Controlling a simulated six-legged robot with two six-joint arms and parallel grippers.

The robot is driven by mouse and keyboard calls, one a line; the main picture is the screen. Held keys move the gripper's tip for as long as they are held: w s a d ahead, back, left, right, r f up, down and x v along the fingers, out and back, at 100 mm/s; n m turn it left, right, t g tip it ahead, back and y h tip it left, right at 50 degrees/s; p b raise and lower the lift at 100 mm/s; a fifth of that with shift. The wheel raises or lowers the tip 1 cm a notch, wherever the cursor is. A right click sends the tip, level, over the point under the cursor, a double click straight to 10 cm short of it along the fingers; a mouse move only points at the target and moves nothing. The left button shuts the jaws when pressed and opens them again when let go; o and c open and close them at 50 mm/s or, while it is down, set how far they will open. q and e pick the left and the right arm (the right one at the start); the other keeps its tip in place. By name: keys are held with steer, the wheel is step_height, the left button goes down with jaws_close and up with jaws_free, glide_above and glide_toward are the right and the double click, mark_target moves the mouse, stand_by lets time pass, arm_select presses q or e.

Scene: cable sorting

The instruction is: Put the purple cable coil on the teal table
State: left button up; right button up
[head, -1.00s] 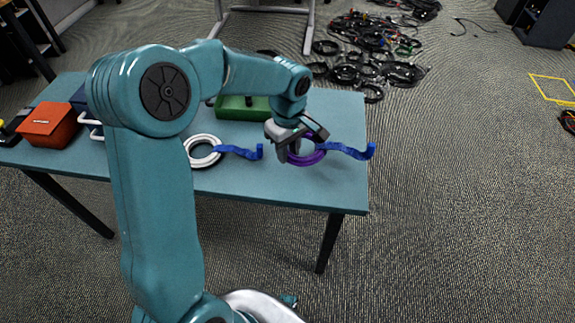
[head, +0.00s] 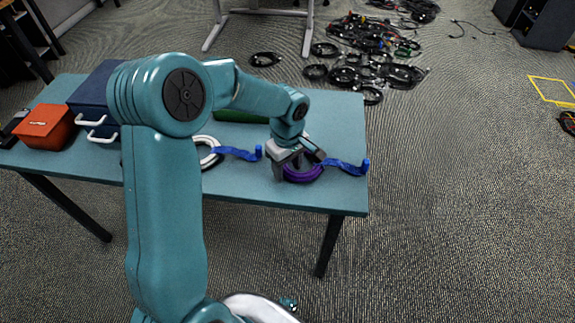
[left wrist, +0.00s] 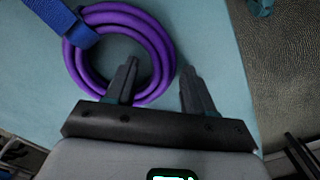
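The purple cable coil (head: 303,175) with a blue strap lies at the front right of the teal table (head: 250,190). It also shows in the left wrist view, where the coil (left wrist: 85,68) looks flat on the teal surface. My left gripper (head: 292,166) is low over the coil. In the left wrist view the gripper's fingers (left wrist: 160,68) are apart, one inside the ring and one outside, with the ring's side between them and a gap visible. The gripper hides part of the coil in the head view. My right gripper is not in view.
A white coil (head: 209,158) with a blue strap (head: 236,153) lies left of the purple coil. A green box (head: 240,116) is behind my arm. A red box (head: 45,127) and a blue box (head: 92,97) stand at the table's left. The table's right edge is close.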

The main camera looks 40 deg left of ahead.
arm_select(q)
steer(key=shift+r+p, duration=0.25)
steer(key=shift+p, duration=0.05)
step_height(320, 180, up, 12)
steer(key=p, duration=0.1)
steer(key=shift+f, duration=0.15)
steer(key=shift+s, duration=0.1)
stand_by(0.5)
